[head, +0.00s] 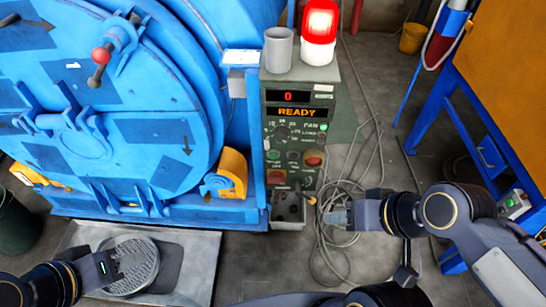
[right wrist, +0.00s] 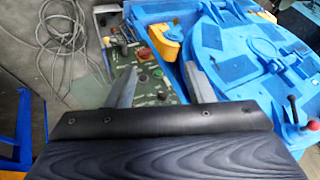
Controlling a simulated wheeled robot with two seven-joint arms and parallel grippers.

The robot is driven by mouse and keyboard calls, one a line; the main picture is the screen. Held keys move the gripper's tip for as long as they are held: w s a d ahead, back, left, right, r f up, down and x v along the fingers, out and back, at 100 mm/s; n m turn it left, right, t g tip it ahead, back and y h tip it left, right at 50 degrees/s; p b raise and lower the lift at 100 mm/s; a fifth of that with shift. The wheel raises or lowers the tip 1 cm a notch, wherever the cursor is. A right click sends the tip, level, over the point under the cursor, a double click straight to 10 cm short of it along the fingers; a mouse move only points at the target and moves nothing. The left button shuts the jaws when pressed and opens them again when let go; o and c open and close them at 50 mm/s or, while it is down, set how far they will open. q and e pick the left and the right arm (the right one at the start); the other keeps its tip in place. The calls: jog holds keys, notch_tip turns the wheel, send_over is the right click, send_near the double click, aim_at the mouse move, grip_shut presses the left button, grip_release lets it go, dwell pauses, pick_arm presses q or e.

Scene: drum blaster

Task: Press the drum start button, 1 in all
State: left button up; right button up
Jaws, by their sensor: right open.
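The grey-green control panel (head: 298,112) stands right of the blue drum machine and shows "0" and "READY" on its display. It carries a small green button (head: 323,128), red buttons (head: 313,159) and several knobs. I cannot read which button is the drum start button. My right gripper (head: 337,214) is right of the panel's lower part, apart from it. In the right wrist view, its two fingers (right wrist: 160,86) are spread and empty, with the panel (right wrist: 150,88) beyond them. My left gripper (head: 117,265) is over the round floor grate at lower left; its fingers are unclear.
The blue drum machine (head: 95,110) fills the left. A grey cup (head: 279,50) and a lit red beacon (head: 319,33) stand on the panel's top. Cables (head: 345,205) lie on the floor right of the panel. A blue-legged orange bench (head: 505,80) stands at right.

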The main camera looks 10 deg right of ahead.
grip_shut()
dwell(1.4)
